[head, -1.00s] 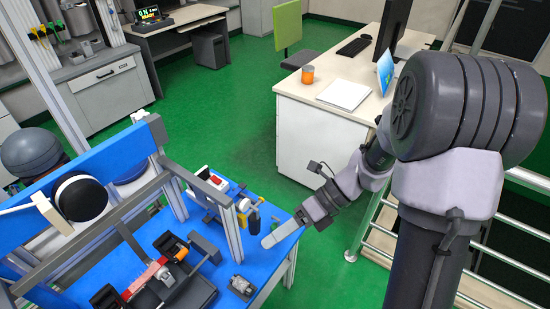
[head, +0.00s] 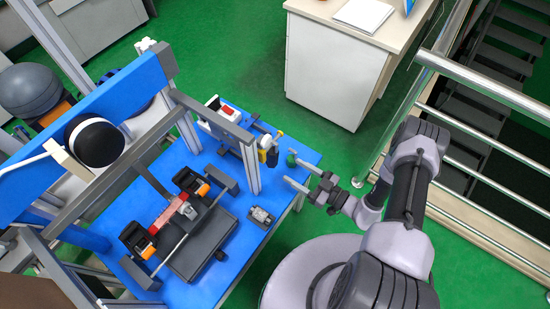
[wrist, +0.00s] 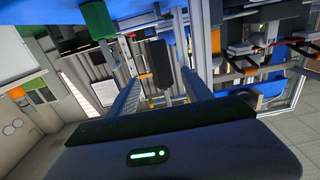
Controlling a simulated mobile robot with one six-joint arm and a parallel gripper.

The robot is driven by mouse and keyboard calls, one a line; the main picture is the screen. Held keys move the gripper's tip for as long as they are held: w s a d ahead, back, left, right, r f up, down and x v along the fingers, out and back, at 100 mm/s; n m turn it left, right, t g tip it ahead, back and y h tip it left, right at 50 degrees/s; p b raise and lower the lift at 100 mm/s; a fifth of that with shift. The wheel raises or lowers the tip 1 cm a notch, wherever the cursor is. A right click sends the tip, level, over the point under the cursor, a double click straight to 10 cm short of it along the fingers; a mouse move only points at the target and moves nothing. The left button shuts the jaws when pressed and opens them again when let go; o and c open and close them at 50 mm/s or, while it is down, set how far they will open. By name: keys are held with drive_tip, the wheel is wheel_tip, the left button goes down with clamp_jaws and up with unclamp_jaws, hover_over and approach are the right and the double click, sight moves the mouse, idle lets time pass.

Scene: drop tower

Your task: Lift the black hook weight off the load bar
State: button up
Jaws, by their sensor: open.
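The black hook weight (head: 272,158) is a small dark cylinder below a yellow piece at the table's right side in the head view. The load bar is hard to make out there. In the wrist view the black weight (wrist: 160,62) stands ahead, lined up between my two fingers. My gripper (head: 287,169) is open and empty, to the right of the weight, its fingers pointing left towards it. The fingers also show in the wrist view (wrist: 160,80). A gap seems to remain between fingertips and weight, but its depth is unclear.
A green piece (head: 291,158) is by one fingertip in the head view; a green block (wrist: 97,20) shows upper left in the wrist view. A grey frame post (head: 250,165) stands left of the weight. A small metal part (head: 261,216) lies on the blue table (head: 235,260).

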sight(271, 157)
drive_tip(key=b+x, duration=0.1)
drive_tip(key=x, duration=0.9)
drive_tip(key=shift+w+a+b, duration=0.2)
drive_tip(key=shift+b, duration=0.1)
clamp_jaws()
idle(0.6)
drive_tip(key=c, duration=0.7)
unclamp_jaws()
drive_tip(key=shift+c, duration=0.2)
clamp_jaws()
